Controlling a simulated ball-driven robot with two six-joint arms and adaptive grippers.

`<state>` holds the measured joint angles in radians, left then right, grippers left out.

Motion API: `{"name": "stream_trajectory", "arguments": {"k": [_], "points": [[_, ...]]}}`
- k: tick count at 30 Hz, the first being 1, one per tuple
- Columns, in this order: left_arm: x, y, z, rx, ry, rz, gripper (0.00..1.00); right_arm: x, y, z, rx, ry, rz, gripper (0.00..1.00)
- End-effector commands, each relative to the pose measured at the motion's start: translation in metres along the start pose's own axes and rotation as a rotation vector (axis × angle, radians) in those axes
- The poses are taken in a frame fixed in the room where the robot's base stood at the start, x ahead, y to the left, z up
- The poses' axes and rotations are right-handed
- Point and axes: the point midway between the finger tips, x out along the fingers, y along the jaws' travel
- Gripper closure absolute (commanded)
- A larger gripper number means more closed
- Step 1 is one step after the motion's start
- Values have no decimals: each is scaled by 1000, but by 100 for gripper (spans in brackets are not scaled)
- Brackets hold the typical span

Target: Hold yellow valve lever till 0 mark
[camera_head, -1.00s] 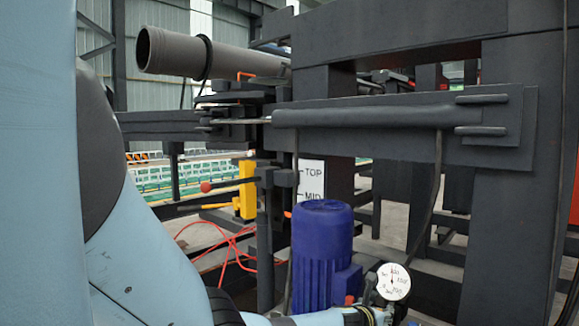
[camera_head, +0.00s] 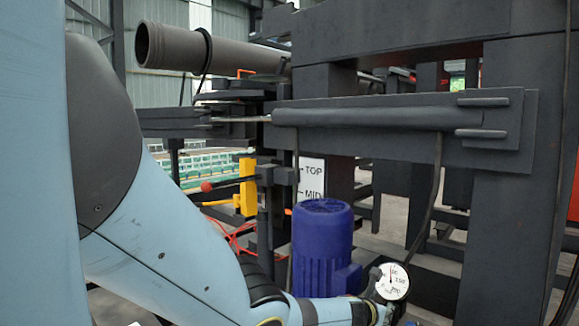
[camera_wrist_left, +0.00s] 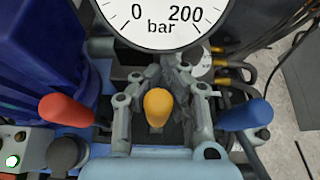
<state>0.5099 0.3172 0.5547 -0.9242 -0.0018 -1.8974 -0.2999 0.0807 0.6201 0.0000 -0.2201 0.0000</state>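The yellow valve lever (camera_wrist_left: 157,106) stands in the middle of the left wrist view, between a red lever (camera_wrist_left: 66,110) and a blue lever (camera_wrist_left: 245,115). My left gripper (camera_wrist_left: 162,96) is open, with one finger on each side of the yellow lever and visible gaps between. The pressure gauge (camera_wrist_left: 155,22) is above it, marked 0 and 200 bar; only its lower part shows and no needle is visible there. In the head view the gauge (camera_head: 392,281) is small, beside my left wrist, and the levers cannot be made out. My right gripper is not in view.
A blue motor (camera_head: 322,240) stands just left of the gauge. A TOP/MID scale (camera_head: 312,180) is behind it. A dark horizontal cylinder (camera_head: 365,116) and steel frame posts (camera_head: 510,220) stand beyond. Several hoses (camera_wrist_left: 255,75) run at right in the wrist view.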

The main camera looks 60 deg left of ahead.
Motion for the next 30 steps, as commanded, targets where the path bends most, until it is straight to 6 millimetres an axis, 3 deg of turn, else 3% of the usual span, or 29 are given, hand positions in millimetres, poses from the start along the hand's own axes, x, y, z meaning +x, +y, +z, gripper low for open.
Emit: {"name": "stream_trajectory", "arguments": {"k": [1,13,30], "points": [[1,5,8,6,-9,8,100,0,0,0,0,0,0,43],[8,6,14,4,43,11,100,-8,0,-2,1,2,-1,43],[17,7,11,3,111,12,100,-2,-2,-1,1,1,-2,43]]}}
